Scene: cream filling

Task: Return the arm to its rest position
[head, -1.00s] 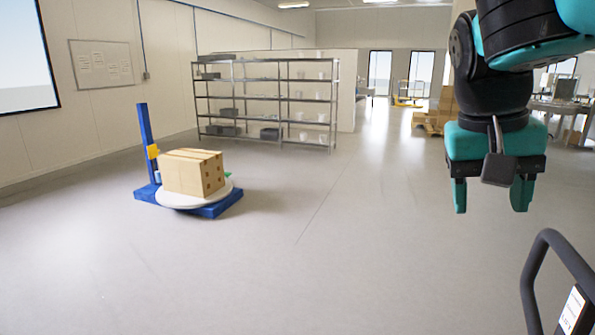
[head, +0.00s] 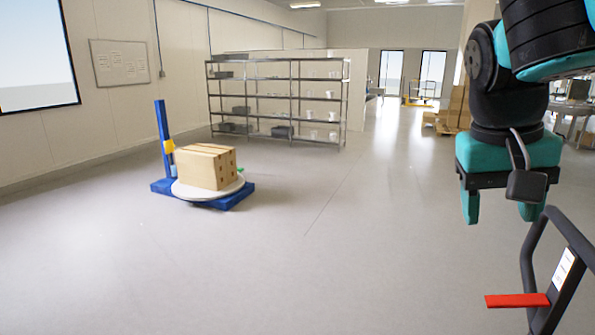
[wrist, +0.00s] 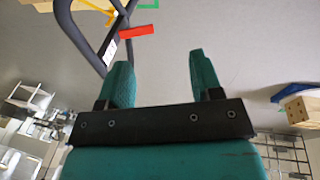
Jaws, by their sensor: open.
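My gripper (head: 501,207) hangs from my teal and black arm at the right of the head view, fingers pointing down. Its two teal fingers stand apart with nothing between them. In the wrist view the open fingers (wrist: 157,80) frame bare grey floor. No object is held.
A cardboard box (head: 206,167) sits on a round white turntable with a blue base (head: 229,202) and blue post at the left. A metal shelf rack (head: 278,98) stands behind. A black rail frame (head: 575,243) with a red bar (head: 517,300) is close below my gripper. The middle floor is clear.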

